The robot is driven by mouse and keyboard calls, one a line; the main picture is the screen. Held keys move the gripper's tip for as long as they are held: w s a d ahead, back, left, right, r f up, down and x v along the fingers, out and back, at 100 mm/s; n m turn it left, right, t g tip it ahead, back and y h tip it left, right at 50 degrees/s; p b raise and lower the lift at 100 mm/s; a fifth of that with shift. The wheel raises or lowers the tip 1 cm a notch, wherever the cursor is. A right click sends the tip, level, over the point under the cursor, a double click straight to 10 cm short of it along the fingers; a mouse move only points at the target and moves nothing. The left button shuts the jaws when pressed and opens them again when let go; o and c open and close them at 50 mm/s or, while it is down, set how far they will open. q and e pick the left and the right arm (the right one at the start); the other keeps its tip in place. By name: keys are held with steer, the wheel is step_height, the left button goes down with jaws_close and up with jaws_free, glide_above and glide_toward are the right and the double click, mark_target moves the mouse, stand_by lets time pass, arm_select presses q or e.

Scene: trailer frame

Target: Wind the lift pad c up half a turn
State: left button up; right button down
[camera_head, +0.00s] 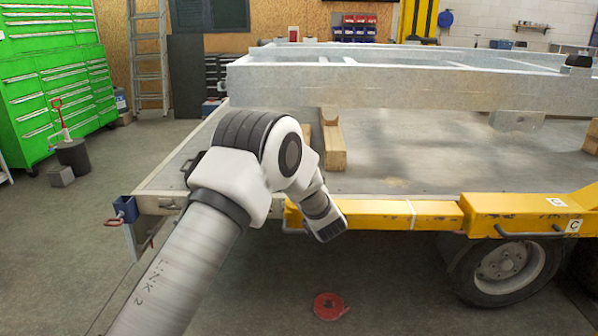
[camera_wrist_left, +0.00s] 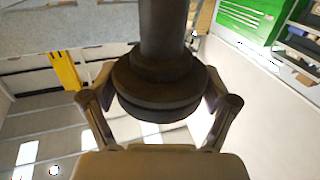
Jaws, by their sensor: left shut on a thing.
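In the left wrist view a dark round lift pad (camera_wrist_left: 160,88) hangs on a thick upright stem (camera_wrist_left: 163,28). I cannot read a letter on it. My left gripper (camera_wrist_left: 158,100) is around it from below, with one finger on each side, shut on its rim. In the head view my left arm reaches over the front left of the trailer to the yellow side beam (camera_head: 400,214). The gripper itself and the pad are hidden there. My right gripper is in neither view.
A grey metal frame (camera_head: 400,85) rests above the trailer deck (camera_head: 390,165), with wooden blocks (camera_head: 334,145) under it. A wheel (camera_head: 503,269) stands below the yellow part. A red round object (camera_head: 328,306) lies on the floor. Green cabinets (camera_head: 50,85) stand at the far left.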

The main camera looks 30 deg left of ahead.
arm_select(q)
steer(key=shift+n+g+y+p, duration=0.8)
steer(key=shift+n+g+y, duration=0.6)
steer(key=shift+g, duration=0.6)
steer(key=shift+f, duration=0.1)
steer(key=o, duration=0.9)
steer(key=shift+a, duration=0.1)
steer(key=v, duration=1.2)
steer(key=shift+w, duration=0.1)
